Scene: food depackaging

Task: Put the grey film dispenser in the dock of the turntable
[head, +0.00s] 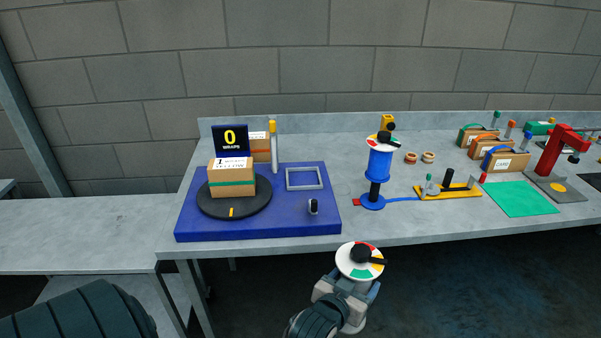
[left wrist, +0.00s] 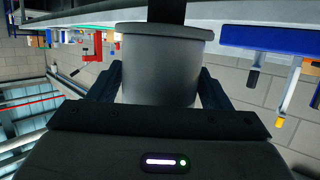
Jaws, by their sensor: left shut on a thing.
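The grey film dispenser (head: 347,267) is in my left gripper (head: 348,291), in front of the bench edge in the head view. Its top is a white disc with coloured segments and a black knob. In the left wrist view its grey cylinder (left wrist: 165,60) sits between the two fingers. The turntable's blue base (head: 270,228) stands on the bench, up and left of the gripper. A square grey frame (head: 290,187), apparently the dock, lies empty on its right part. A carton (head: 232,190) with a green band sits on the black disc (head: 208,207). My right gripper is not visible.
A blue film dispenser (head: 379,165) stands right of the base. Further right are a yellow fixture (head: 460,192), a green mat (head: 525,200), several cartons and a red press (head: 557,150). A yellow-topped post (head: 274,150) rises behind the frame. The bench's front edge (head: 290,247) lies beyond my gripper.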

